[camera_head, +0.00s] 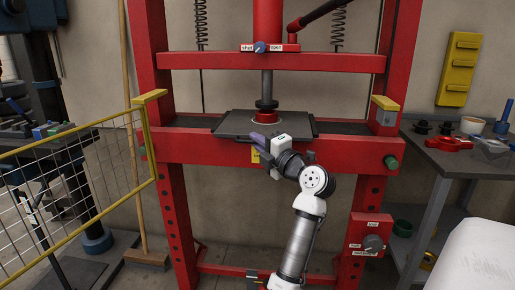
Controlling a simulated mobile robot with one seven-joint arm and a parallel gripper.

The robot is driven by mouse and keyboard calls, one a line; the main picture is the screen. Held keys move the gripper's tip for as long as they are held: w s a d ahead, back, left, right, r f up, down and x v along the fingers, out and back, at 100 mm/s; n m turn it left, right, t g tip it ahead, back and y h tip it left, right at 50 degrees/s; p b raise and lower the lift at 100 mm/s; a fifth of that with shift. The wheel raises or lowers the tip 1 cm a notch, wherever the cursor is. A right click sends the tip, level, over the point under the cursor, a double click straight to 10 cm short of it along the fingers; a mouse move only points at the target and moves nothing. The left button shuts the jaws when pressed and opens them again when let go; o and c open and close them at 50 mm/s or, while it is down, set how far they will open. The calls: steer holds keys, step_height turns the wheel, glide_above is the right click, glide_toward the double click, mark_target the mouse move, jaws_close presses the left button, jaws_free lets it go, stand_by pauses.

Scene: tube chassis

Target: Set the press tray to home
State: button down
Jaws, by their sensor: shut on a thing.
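The press tray (234,126) is a flat dark plate on the red press frame, below the ram, in the head view. A red round piece (265,116) sits on its middle, under the dark ram foot (266,104). My gripper (256,139) is at the tray's front edge, slightly left of its middle. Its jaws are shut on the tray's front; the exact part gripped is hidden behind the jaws. A small yellow label (256,156) shows on the crossbeam just below my gripper. I cannot read any home mark.
Red uprights (155,60) stand on both sides of the tray. A yellow mesh guard (80,195) is at the left. A side table (470,160) with loose parts stands at the right. A red control box (371,234) with a knob is at the lower right.

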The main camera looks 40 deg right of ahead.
steer(key=shift+d+r, duration=0.1)
steer(key=shift+d, duration=0.05)
steer(key=c, duration=1.5)
jaws_free()
steer(key=shift+f, duration=0.2)
steer(key=shift+s+d+f, duration=0.1)
steer(key=shift+s+f, duration=0.05)
steer(key=shift+s, duration=0.25)
steer(key=s, duration=0.4)
steer(key=s+a, duration=0.1)
steer(key=s, duration=0.3)
steer(key=s+f, duration=0.1)
steer(key=s, duration=0.4)
steer(key=shift+a+b, duration=0.2)
steer(key=shift+b, duration=0.2)
steer(key=shift+r, duration=0.1)
